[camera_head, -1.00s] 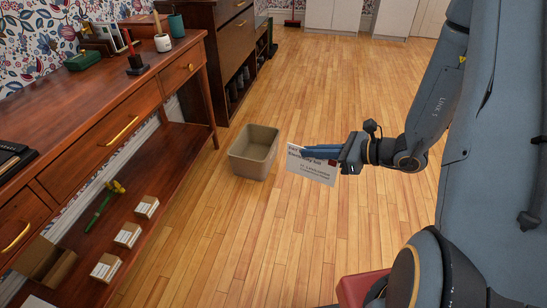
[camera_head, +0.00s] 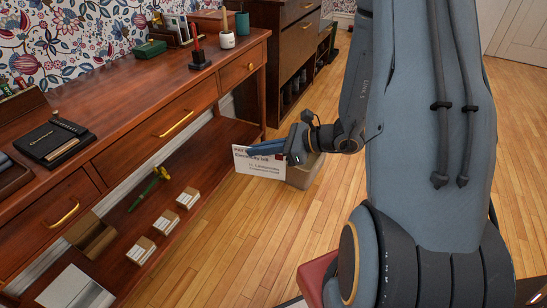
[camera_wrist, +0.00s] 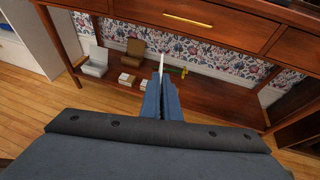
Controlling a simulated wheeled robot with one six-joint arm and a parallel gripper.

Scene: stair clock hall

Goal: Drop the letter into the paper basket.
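The letter (camera_head: 258,164) is a white sheet with dark printed text, held upright in the head view. My gripper (camera_head: 268,148) is shut on its upper edge. In the wrist view, the letter (camera_wrist: 161,65) shows edge-on as a thin white strip between my blue fingers (camera_wrist: 162,98). The paper basket (camera_head: 304,174) is a beige open bin on the wooden floor. In the head view it is mostly hidden behind my gripper and arm, to the right of the letter. It does not show in the wrist view.
A long wooden console (camera_head: 150,98) with drawers stands at left; its low shelf (camera_head: 160,215) carries small boxes (camera_head: 187,198) and a green item with a yellow end (camera_head: 150,187). In the wrist view the console is ahead of my fingers. A dark cabinet (camera_head: 285,50) stands behind. Floor is clear at lower middle.

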